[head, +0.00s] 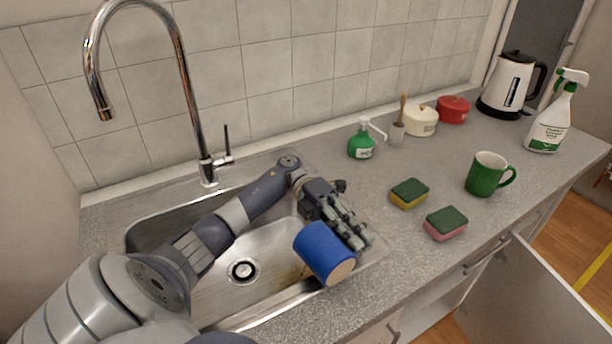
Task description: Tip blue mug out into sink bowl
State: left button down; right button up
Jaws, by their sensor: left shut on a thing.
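The blue mug (319,249) is in my left gripper (347,226), above the right part of the sink bowl near its front right rim. The mug is tilted far over on its side. A flat pale round end faces the lower right, and its other end points to the upper left. I cannot see into the mug. My left gripper is shut on it from the upper right side. The steel sink bowl (215,290) lies below, partly hidden by my left arm. A brownish patch shows in the bowl just left of the mug. My right gripper is not in view.
A chrome tap (187,90) arches over the sink's left side. Right of the sink stand two sponges (409,193) (445,223), a green mug (487,175), a green soap dispenser (361,141) and a spray bottle (553,115). A kettle (510,85) and pots (421,121) stand farther back.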

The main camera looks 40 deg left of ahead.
pick_arm(q)
jog(key=shift+a+r+h+b, duration=0.15)
jog(key=shift+r+h+b, duration=0.05)
jog(key=shift+h+b, duration=0.55)
